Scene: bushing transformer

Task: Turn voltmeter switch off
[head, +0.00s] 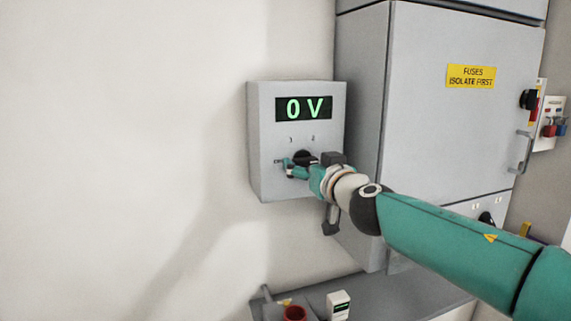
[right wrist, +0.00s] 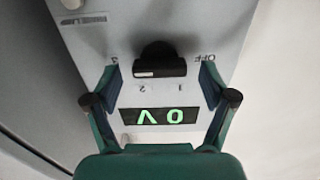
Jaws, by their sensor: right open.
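The grey voltmeter box (head: 258,140) hangs on the wall in the head view. Its display (head: 303,108) reads 0 V in green. The black switch knob (head: 303,157) is below the display, partly hidden by my right gripper (head: 290,168). In the right wrist view, upside down, the knob (right wrist: 160,60) has a pale line along its edge; I cannot tell its exact setting. Marks OFF, 1, 2 and 3 surround it. My right gripper (right wrist: 159,80) is open, one finger on each side of the knob, with visible gaps. My left gripper is out of view.
A grey cabinet (head: 430,130) with a yellow fuse sign stands right of the voltmeter. A grey ledge (head: 385,295) runs below, with a red round part (head: 295,313) and a small white device (head: 338,305). The wall to the left is clear.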

